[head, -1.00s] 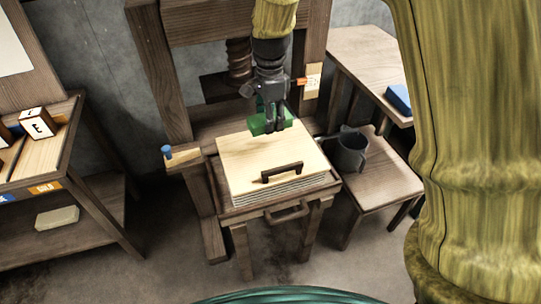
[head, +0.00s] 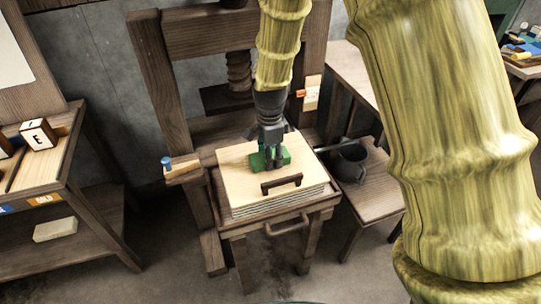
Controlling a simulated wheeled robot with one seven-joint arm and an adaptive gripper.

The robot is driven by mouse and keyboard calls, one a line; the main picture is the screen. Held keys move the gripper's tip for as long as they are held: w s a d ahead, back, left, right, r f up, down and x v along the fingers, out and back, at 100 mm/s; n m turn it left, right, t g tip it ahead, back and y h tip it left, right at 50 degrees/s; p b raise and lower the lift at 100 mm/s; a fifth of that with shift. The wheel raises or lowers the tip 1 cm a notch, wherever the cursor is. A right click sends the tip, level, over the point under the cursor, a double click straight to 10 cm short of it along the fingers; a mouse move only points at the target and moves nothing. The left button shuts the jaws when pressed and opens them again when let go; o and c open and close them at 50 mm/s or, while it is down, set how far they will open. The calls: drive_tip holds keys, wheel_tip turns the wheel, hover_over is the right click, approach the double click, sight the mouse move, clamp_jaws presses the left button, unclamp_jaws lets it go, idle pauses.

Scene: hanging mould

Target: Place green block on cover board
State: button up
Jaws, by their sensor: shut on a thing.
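The green block (head: 258,162) is between the fingers of my gripper (head: 273,164), which is shut on it. The block is low over the pale wooden cover board (head: 240,187) and looks to be at or very near its surface; I cannot tell whether it touches. The board has a dark handle (head: 282,184) near its front edge, just in front of the block. The board lies on a stack of sheets on the press bed. My fingers hide the middle of the block.
The wooden press frame (head: 158,90) with its screw stands behind the board. A blue-topped peg (head: 167,162) is on a side ledge at left. A dark mug-like pot (head: 349,162) sits on a stool at right. A shelf with lettered blocks (head: 38,134) is at far left.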

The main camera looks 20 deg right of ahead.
drive_tip(key=shift+f, duration=0.3)
drive_tip(key=o, duration=1.1)
drive_tip(key=shift+c, duration=0.2)
drive_tip(key=shift+r, duration=0.1)
wheel_tip(320, 180, up, 12)
drive_tip(key=shift+b, duration=0.3)
drive_tip(key=shift+r, duration=0.1)
